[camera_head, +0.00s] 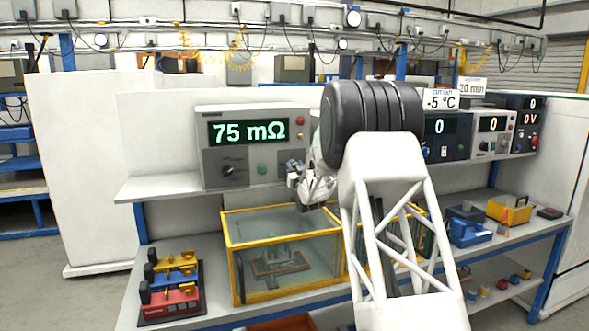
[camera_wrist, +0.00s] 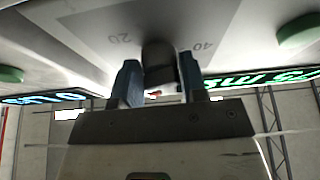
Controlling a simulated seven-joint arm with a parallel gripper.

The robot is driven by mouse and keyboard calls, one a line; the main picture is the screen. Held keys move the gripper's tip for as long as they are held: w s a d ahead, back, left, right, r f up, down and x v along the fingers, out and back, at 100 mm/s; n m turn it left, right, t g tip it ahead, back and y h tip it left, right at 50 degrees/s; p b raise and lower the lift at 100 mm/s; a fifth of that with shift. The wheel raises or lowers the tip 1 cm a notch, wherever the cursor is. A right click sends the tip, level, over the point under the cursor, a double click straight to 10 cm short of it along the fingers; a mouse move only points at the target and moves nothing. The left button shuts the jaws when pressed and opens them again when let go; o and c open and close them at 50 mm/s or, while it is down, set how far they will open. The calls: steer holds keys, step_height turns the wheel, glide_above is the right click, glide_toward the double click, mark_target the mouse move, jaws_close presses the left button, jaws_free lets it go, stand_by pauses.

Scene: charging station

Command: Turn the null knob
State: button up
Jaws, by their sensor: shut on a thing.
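A dark knob (camera_wrist: 158,60) on a pale panel shows in the wrist view, with the markings 20 and 40 on either side of it. My gripper (camera_wrist: 159,78) is shut on this knob, one blue-grey finger on each side. No label naming the knob is legible. In the head view, my gripper (camera_head: 294,180) is at the lower right of the front of a white meter (camera_head: 255,118) whose green display reads 75 mΩ. My arm hides part of the area to its right, and the held knob cannot be made out there.
The meter also carries a black knob (camera_head: 228,170) and a green button (camera_head: 262,170). A yellow-framed clear box (camera_head: 233,262) stands below my gripper. More instruments (camera_head: 492,135) stand on the shelf to the right. Coloured blocks (camera_head: 172,290) sit at the lower left.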

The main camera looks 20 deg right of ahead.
steer(key=m+h, duration=0.2)
steer(key=m, duration=0.1)
steer(key=m+h, duration=0.1)
steer(key=m, duration=0.3)
steer(key=shift+a+h, duration=0.15)
steer(key=shift+h, duration=0.25)
steer(key=shift+m+g+h, duration=0.5)
steer(key=shift+m+h, duration=0.1)
steer(key=shift+m, duration=1)
steer(key=shift+m+g+h, duration=0.5)
steer(key=shift+m+h, duration=0.1)
steer(key=shift+m, duration=1)
steer(key=shift+r, duration=0.1)
steer(key=o, duration=0.9)
steer(key=shift+s+a, duration=0.1)
steer(key=shift+v, duration=3.8)
